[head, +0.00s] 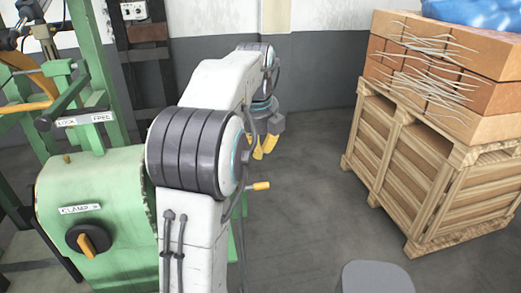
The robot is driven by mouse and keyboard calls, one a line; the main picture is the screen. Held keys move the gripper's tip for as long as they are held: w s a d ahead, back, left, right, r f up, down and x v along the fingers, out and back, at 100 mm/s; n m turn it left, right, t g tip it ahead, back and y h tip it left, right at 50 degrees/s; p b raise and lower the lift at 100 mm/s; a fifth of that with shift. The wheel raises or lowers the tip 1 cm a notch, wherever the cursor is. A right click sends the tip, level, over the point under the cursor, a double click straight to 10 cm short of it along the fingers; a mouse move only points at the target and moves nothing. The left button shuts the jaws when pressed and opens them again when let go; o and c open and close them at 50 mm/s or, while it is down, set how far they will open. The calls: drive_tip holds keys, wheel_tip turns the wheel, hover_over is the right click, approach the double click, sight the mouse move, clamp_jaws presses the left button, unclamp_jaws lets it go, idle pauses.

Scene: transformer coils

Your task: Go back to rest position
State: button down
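My white arm with its dark ribbed joint rises in the middle of the head view and reaches away over the floor. My gripper (265,147) hangs at the far end of the arm, pointing down, with yellow fingertips. It is small and partly hidden behind the arm, so whether the fingers are apart or closed is hard to tell. I see no object at the fingertips. The gripper is over bare floor, between the green machine (95,205) and the wooden crate (420,165).
The green machine with its black and orange knob (88,240) stands close on the left of my arm. The crate on the right carries brown boxes (440,65) with pale strands on top. The grey floor (310,190) between is clear. A grey-white wall stands behind.

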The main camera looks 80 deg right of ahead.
drive_tip(key=shift+a+r, duration=0.1)
drive_tip(key=shift+r, duration=0.3)
drive_tip(key=shift+n, duration=0.3)
